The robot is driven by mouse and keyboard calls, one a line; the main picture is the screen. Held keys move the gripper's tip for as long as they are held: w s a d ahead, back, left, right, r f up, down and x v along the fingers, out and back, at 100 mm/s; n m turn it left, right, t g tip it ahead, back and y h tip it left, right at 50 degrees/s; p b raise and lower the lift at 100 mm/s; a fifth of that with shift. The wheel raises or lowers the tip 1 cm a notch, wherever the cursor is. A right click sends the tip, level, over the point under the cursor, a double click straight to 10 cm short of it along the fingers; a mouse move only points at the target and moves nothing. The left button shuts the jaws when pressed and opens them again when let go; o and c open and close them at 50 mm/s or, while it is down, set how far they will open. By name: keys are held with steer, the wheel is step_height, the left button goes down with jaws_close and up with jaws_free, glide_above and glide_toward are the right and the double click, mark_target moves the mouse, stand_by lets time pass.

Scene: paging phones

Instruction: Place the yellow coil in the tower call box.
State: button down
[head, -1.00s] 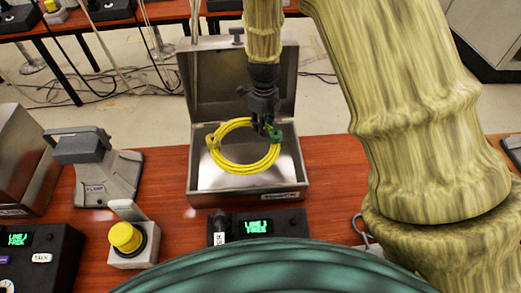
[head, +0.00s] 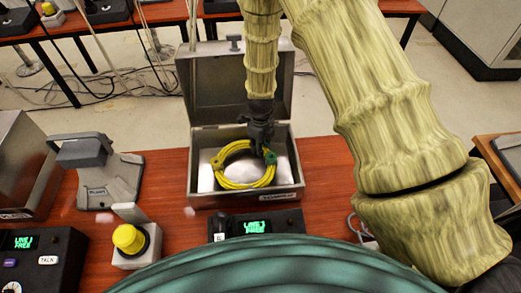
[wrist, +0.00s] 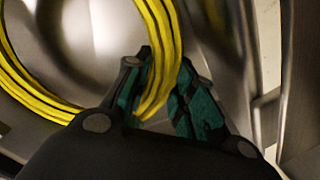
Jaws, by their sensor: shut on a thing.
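The yellow coil (head: 243,184) is a ring of several cable loops. In the head view it sits low within the open metal call box (head: 247,200), whose label cannot be read clearly. My gripper (head: 268,155) reaches down into the box and is shut on the coil's right side. In the wrist view the green-padded fingers (wrist: 163,100) are on either side of the coil's strands (wrist: 165,55). The box's lid stands raised behind. I cannot tell whether the coil touches the box floor.
A grey desk unit (head: 105,178) stands left of the box. A yellow button on a white base (head: 129,240) is at the front left. A black unit with a green display (head: 256,226) lies directly in front of the box. Red-brown table shows between them.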

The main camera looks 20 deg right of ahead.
steer(key=shift+f+p, duration=0.35)
steer(key=shift+f, duration=1.1)
steer(key=c, duration=1.2)
jaws_free()
steer(key=shift+r, duration=0.1)
steer(key=shift+r+b, duration=2.05)
steer(key=shift+r, duration=3.9)
